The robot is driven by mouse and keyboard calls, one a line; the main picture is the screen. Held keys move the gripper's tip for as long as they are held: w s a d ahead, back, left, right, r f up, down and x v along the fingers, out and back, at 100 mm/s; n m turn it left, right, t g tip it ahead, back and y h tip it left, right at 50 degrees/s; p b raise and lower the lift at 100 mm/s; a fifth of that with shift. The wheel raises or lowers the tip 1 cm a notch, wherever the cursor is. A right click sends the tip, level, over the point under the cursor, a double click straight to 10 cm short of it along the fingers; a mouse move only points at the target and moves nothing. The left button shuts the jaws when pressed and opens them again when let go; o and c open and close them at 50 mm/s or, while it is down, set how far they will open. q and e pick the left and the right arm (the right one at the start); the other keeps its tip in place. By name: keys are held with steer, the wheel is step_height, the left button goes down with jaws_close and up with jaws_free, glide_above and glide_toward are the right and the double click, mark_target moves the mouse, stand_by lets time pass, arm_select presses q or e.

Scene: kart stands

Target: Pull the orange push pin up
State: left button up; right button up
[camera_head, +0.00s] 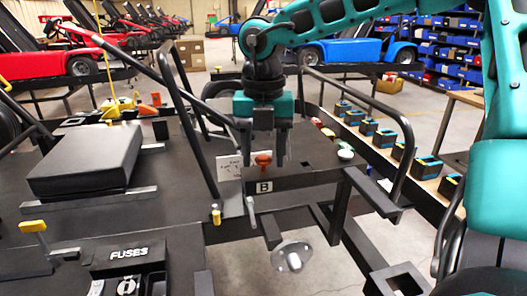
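The orange push pin (263,161) has a rounded orange head and stands just above the plate marked "B" (265,186), near the middle of the view. My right gripper (262,152) points straight down at the pin, its arm coming in from the upper right. Its two fingers are apart, one on each side of the pin's head in the picture. A gap shows between each finger and the pin, so it looks open and not touching. The exact depth of the fingers relative to the pin is hard to tell. My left gripper is not in view.
Black tube rails (188,105) rise left of the gripper, and another rail (385,115) stands to the right. A black seat pad (85,160) lies at left.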

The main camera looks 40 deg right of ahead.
mark_target(263, 158)
steer(key=shift+o, duration=0.8)
step_height(263, 158, up, 13)
